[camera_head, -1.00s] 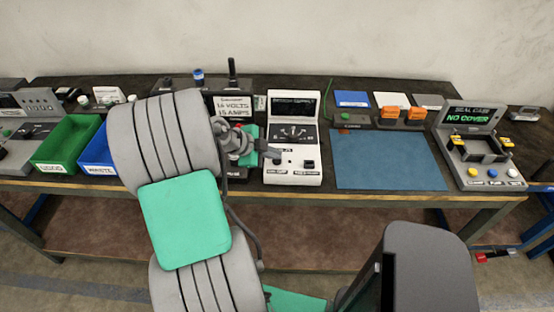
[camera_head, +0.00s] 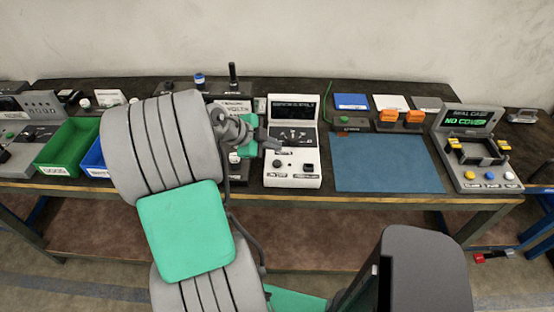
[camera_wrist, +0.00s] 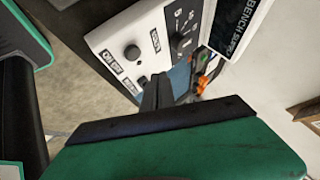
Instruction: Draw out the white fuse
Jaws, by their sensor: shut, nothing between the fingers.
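I cannot make out a white fuse in either view. My gripper (camera_head: 277,145) is shut and empty, in front of the white bench supply (camera_head: 293,181), over its left edge in the head view. In the wrist view the dark fingers (camera_wrist: 155,92) are together, close to the supply's white panel (camera_wrist: 108,38). My arm hides part of the bench to the left of the supply.
A blue mat (camera_head: 390,164) lies clear to the right of the supply. Orange-topped items (camera_head: 391,117) stand behind it. A grey seal-case station (camera_head: 478,160) reading NO COVER is at far right. Green (camera_head: 68,145) and blue (camera_head: 95,160) bins stand at left.

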